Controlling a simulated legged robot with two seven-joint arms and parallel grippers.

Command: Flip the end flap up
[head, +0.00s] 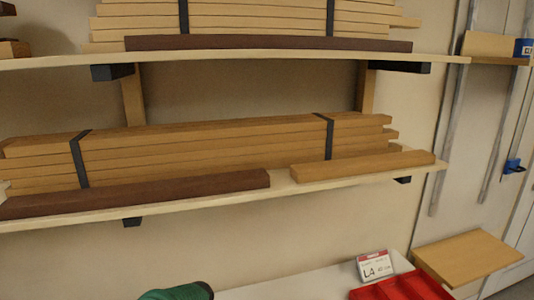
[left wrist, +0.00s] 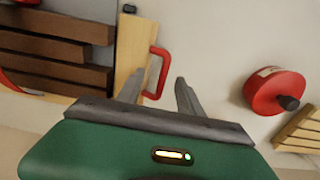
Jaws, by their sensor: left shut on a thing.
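In the left wrist view a pale wooden panel (left wrist: 130,55) carries a red handle (left wrist: 163,58). My left gripper (left wrist: 160,80) has its fingers on both sides of the handle's lower end and is shut on it. The exact contact is hard to see. In the head view a flat wooden board (head: 467,257) lies at the lower right, at the end of the white bench top (head: 290,285). I cannot tell whether it is the same panel. Only a green part of my left arm shows at the head view's bottom edge. My right gripper is not in view.
Red bins (head: 405,287) and a small label sign (head: 375,266) stand beside the board. Shelves with strapped timber (head: 210,150) hang above. In the left wrist view a red round object (left wrist: 272,92) with a dark knob is at the right, and dark planks (left wrist: 55,50) at the left.

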